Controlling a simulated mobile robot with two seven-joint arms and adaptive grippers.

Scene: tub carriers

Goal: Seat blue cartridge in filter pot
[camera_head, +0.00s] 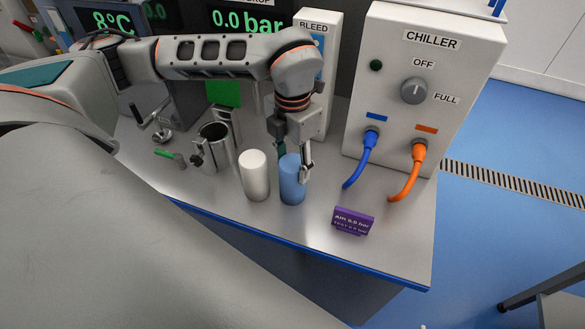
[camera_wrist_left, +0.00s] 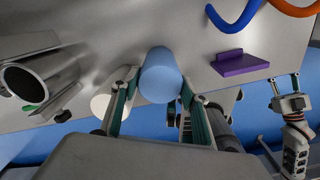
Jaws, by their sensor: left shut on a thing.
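The blue cartridge (camera_head: 291,184) is a plain upright cylinder at the bench's front; it also shows in the left wrist view (camera_wrist_left: 160,84). My left gripper (camera_head: 294,167) has come down from above and is shut on it, one finger on each side. Whether its base touches the bench is unclear. The filter pot (camera_head: 219,160) is an open-topped metal cylinder to the left, behind the white cylinder; its open mouth also shows in the left wrist view (camera_wrist_left: 48,70). My right gripper (camera_wrist_left: 286,84) shows only in the left wrist view, its fingers apart and empty.
A white cylinder (camera_head: 255,178) stands just left of the blue cartridge. A purple sign (camera_head: 352,221) is to the right. The chiller box (camera_head: 400,110) with blue and orange hoses stands behind. A green-handled valve (camera_head: 171,156) lies left of the pot.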

